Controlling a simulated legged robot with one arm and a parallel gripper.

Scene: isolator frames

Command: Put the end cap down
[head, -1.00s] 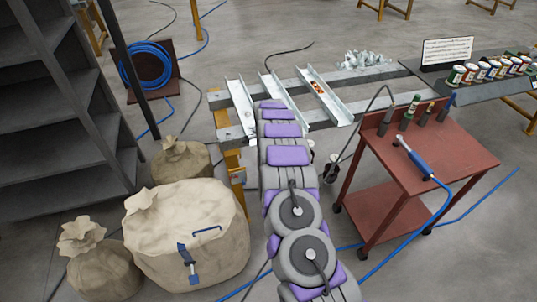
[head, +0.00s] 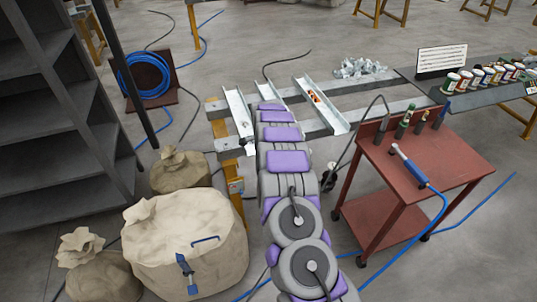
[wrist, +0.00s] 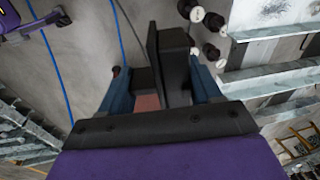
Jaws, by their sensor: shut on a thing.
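In the wrist view my gripper (wrist: 160,72) has its blue fingers shut on a dark, angular piece with flat faces, which I take to be the end cap (wrist: 174,45). The piece stands out past the fingers. A small reddish patch shows between the fingers; I cannot tell what it is. In the head view my own arm hides the gripper and the piece, and its far end is over the frame with the metal channels (head: 320,105).
A red cart (head: 425,160) with a blue-handled tool (head: 410,166) stands right of my arm. Sacks (head: 185,240) and dark shelves (head: 60,110) are on the left. Small metal parts (head: 360,67) lie behind the channels. Paint-like cans (head: 490,72) line the right bench.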

